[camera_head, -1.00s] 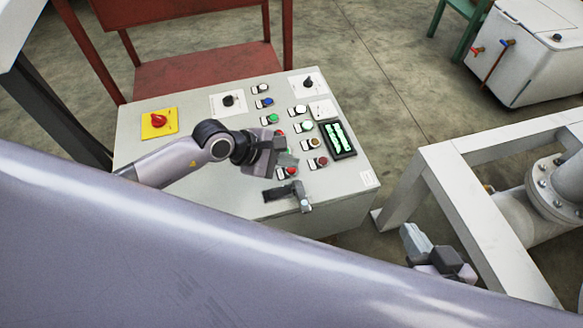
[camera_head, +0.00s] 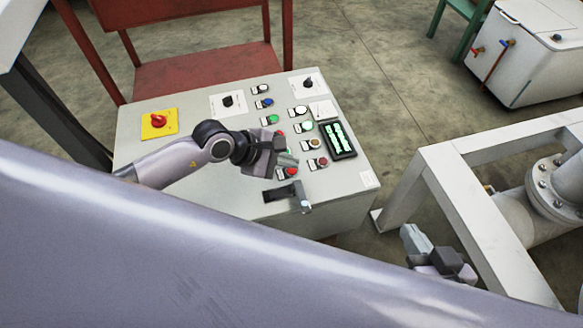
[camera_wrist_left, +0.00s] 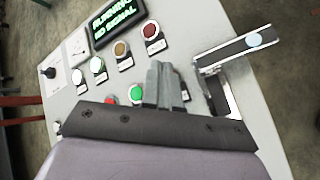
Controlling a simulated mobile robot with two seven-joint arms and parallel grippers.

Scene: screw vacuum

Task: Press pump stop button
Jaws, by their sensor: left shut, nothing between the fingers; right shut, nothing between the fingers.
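The grey control panel (camera_head: 200,178) carries several round buttons; their labels are too small to read, so I cannot tell which is pump stop. My left gripper (camera_head: 288,159) is shut and empty, over the panel's near rows. A red button (camera_head: 291,172) shows just below its fingertips in the head view. In the left wrist view, the shut fingers (camera_wrist_left: 166,82) stand beside a green button (camera_wrist_left: 137,93), with another red button (camera_wrist_left: 110,100) further left. Contact with any button cannot be told. My right gripper (camera_head: 415,240) is shut and empty, away from the panel at the lower right.
A lever (camera_head: 304,200) in a slot sits at the panel's near edge, close to my left gripper. A white frame (camera_head: 470,185) stands right.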

